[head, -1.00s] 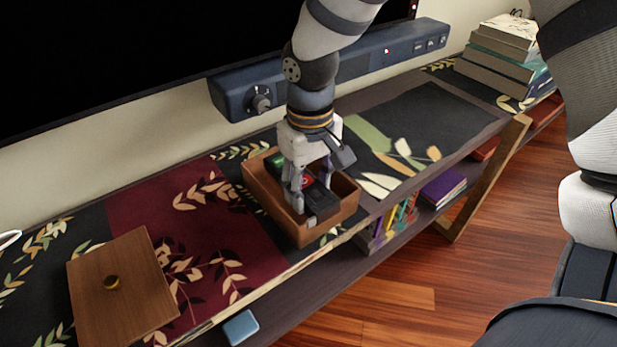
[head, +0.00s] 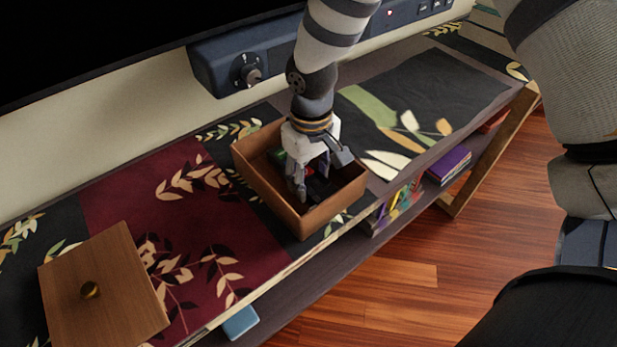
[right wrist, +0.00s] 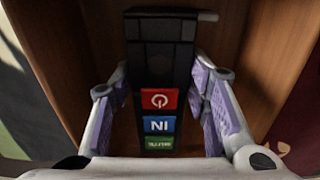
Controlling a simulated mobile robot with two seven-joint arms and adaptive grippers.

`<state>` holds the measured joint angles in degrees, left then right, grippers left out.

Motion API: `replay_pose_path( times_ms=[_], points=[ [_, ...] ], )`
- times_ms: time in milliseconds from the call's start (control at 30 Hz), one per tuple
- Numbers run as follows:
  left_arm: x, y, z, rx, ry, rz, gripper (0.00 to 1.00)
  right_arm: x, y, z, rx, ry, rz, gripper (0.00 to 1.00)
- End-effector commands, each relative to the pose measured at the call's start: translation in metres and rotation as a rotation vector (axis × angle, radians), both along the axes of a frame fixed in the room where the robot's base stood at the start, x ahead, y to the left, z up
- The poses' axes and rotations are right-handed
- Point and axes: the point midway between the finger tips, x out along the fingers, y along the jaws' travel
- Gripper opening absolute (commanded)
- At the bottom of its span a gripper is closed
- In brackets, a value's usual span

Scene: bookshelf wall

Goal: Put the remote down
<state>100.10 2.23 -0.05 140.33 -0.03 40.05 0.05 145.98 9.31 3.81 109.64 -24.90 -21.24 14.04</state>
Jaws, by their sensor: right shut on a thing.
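The remote (right wrist: 158,65) is black, with red, blue and green buttons in the right wrist view. My right gripper (right wrist: 158,105) is shut on it, with one finger pad on each side. In the head view the right gripper (head: 312,190) points down into an open brown wooden box (head: 262,192), and the remote is mostly hidden by the fingers and box walls. The remote is inside the box walls; I cannot tell whether it touches the bottom. My left gripper is not in view.
A wooden lid (head: 115,285) with a round knob lies at the left on the patterned shelf top (head: 195,215). A blue soundbar (head: 225,65) runs behind the box. The shelf top right of the box is clear.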

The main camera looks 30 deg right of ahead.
Motion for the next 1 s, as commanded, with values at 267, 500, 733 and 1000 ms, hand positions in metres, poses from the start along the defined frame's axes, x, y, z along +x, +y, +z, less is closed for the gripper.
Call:
replay_pose_path(
  times_ms=[267, 500, 733, 1000],
  points=[
    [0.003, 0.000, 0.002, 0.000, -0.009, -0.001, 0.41, -0.002, 0.000, 0.002, -0.001, 0.004, 0.001, 0.63],
    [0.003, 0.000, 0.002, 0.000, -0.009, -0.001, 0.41, -0.002, 0.000, 0.003, -0.001, 0.003, 0.000, 0.63],
    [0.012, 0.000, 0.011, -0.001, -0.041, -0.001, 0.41, 0.000, 0.000, 0.044, 0.000, -0.010, 0.000, 0.63],
    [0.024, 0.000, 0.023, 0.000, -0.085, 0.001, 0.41, -0.001, 0.000, 0.110, 0.001, -0.007, 0.000, 0.63]
  ],
)
